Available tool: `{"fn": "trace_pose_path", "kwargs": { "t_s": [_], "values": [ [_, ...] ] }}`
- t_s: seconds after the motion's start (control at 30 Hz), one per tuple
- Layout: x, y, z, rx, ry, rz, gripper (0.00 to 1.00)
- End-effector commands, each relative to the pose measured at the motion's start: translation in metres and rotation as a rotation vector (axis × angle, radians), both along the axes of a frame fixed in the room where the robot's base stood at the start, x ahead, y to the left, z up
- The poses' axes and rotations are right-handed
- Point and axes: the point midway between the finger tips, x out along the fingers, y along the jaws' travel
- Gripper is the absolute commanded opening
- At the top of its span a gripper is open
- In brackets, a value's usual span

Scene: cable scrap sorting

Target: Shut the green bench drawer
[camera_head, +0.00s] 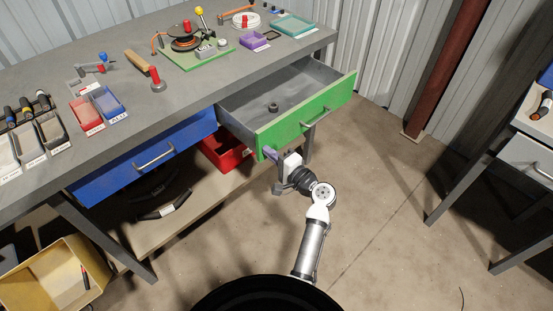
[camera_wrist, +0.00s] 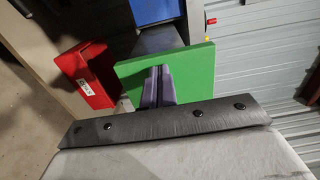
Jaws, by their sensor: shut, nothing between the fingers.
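The green bench drawer (camera_head: 301,122) is pulled out from under the right part of the bench in the head view. Its grey inside shows, with a small dark ring-shaped part (camera_head: 273,106) in it. My gripper (camera_head: 270,153) is shut and empty, at the lower left of the green front. In the wrist view the shut purple-grey fingers (camera_wrist: 158,86) lie against or just before the green front (camera_wrist: 195,68); I cannot tell whether they touch it.
A blue drawer (camera_head: 145,158) sits left of the green one, looking shut. A red bin (camera_head: 226,152) stands on the lower shelf, also in the wrist view (camera_wrist: 84,77). A yellow crate (camera_head: 50,275) is at lower left. The floor (camera_head: 375,190) to the right is clear.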

Motion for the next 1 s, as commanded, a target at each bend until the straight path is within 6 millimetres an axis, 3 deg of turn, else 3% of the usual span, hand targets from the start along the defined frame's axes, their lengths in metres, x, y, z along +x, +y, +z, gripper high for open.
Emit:
{"fn": "trace_pose_path", "kwargs": {
  "t_s": [0.6,0.8,1.0],
  "values": [
    [0.125,0.099,-0.003,0.000,-0.004,0.003,0.00],
    [0.152,0.120,-0.002,0.000,-0.001,0.003,0.00],
    [0.167,0.131,-0.001,0.001,-0.001,0.001,0.00]
  ]
}}
